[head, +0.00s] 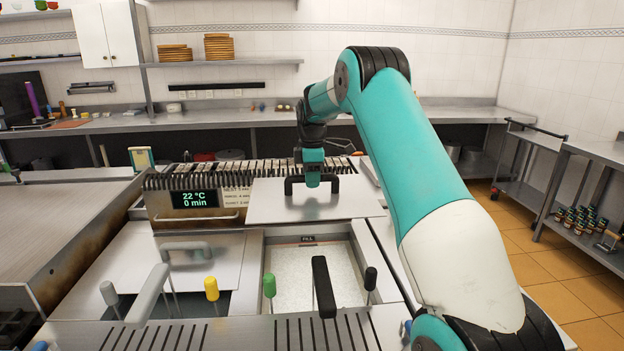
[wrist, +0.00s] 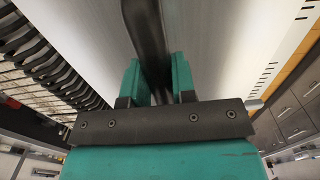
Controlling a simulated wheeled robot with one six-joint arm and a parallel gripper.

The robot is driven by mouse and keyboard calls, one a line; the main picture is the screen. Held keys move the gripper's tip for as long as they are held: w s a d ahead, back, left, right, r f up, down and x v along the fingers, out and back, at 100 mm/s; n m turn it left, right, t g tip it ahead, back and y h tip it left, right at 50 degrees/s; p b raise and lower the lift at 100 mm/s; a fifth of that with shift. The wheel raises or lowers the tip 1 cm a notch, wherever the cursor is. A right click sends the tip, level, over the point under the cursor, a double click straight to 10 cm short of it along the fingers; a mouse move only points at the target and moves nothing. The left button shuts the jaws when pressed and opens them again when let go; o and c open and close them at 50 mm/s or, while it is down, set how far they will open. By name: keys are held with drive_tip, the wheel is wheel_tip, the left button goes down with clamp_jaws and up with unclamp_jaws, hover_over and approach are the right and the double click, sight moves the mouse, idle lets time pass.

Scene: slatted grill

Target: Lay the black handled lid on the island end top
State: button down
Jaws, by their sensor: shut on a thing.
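The lid (head: 270,208) is a flat steel plate with a black handle (head: 331,187) across its top. It shows in the middle of the head view, in front of the slatted grill. My gripper (head: 313,182) points down from above and is shut on the handle. In the wrist view the handle runs between the two teal fingers (wrist: 157,78), with the lid's pale surface (wrist: 215,40) beyond. I cannot tell whether the lid hangs clear or touches what is below. Which surface is the island end top is unclear; part of a steel top (head: 372,172) shows behind the lid's right side.
An open well marked FILL (head: 310,270) lies nearer, with a black-handled lever (head: 322,285) and green (head: 269,286) and yellow (head: 211,288) knobs around it. A display box (head: 195,199) stands left of the lid. A back counter (head: 230,116) and right-hand shelf (head: 600,150) stand apart across floor.

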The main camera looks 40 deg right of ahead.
drive_tip(key=shift+r+p, duration=1.65)
drive_tip(key=shift+r, duration=0.35)
